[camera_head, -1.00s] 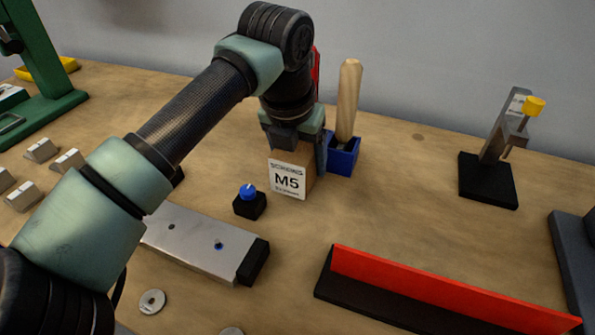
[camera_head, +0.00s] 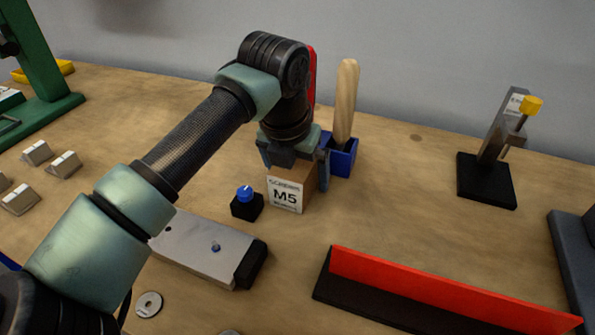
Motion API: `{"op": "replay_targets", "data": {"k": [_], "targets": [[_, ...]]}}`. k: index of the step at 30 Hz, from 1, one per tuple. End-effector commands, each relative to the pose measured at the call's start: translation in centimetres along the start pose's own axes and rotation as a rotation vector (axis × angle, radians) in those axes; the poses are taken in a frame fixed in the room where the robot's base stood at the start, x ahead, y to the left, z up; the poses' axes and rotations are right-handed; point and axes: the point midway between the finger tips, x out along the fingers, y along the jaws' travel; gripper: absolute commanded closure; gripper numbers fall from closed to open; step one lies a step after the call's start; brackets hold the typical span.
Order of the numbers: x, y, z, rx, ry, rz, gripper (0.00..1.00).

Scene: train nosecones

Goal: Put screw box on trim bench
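The screw box (camera_head: 286,194) is a small brown carton with a white "M5" label facing me. It appears to stand upright on the wooden bench (camera_head: 410,215), just right of a black block with a blue knob. My gripper (camera_head: 292,165) is above it, pointing down. One finger shows at the box's upper left and the other along its right side. The fingers look spread a little wider than the box, so the gripper seems open around its top. The far side of the box is hidden.
A blue holder (camera_head: 342,158) with a wooden handle (camera_head: 346,100) stands close behind right. The blue-knob block (camera_head: 246,204) is close on the left. A grey plate (camera_head: 205,245) and a red-and-black rail (camera_head: 440,290) lie in front.

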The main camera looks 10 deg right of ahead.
Motion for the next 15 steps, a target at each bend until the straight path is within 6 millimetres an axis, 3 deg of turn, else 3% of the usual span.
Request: {"op": "replay_targets", "data": {"k": [5,15], "targets": [[-2.5,0.0,0.1,0.001,-0.002,0.002,0.0],[-9.6,0.1,0.1,0.0,-0.002,0.004,0.0]]}}
